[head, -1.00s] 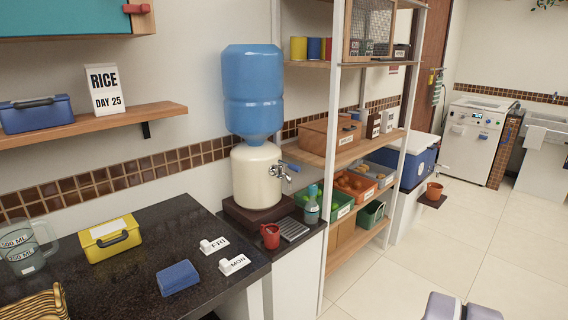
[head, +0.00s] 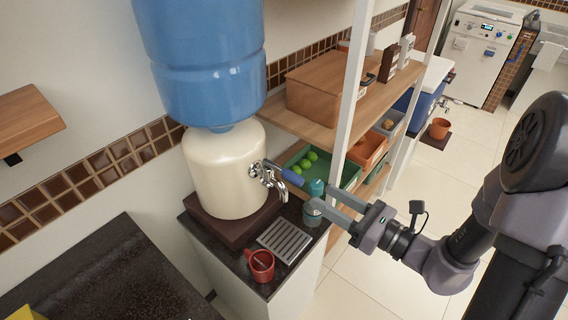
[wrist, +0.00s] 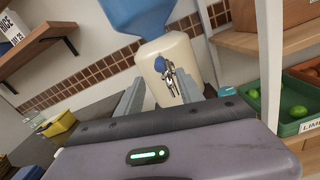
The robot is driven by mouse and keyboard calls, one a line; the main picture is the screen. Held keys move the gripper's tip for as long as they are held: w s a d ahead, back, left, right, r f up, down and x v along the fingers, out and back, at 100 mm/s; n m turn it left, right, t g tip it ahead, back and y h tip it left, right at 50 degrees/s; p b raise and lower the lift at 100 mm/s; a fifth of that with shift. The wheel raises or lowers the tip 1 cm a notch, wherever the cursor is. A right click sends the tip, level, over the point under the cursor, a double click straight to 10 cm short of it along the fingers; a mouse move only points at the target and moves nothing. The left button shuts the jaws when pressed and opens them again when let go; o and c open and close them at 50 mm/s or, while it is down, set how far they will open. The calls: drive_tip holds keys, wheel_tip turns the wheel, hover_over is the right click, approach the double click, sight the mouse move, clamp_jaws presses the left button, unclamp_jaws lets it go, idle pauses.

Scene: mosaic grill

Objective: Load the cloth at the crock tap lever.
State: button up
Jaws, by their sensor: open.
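The cream crock (head: 222,165) stands on a dark base under a blue water bottle (head: 205,60). Its chrome tap (head: 268,180) has a blue lever (head: 293,177) pointing right. My gripper (head: 320,196) is open and empty, right of the tap and apart from it, with its fingers toward the crock. In the wrist view the tap lever (wrist: 160,65) shows beyond and between the spread fingers. I cannot make out a cloth with certainty; the counter part where a folded blue item lay is outside the head view.
A red mug (head: 260,265) and a grey drip grille (head: 285,241) sit below the tap. A teal bottle (head: 316,187) stands close by my fingers, partly hidden. A white shelf post (head: 350,100) and a green crate of limes (head: 325,165) are behind.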

sight(287, 174)
drive_tip(key=b+x, duration=0.1)
drive_tip(key=x, duration=1.2)
drive_tip(key=shift+w+a, duration=0.1)
drive_tip(key=shift+c, duration=0.2)
clamp_jaws()
idle(0.5)
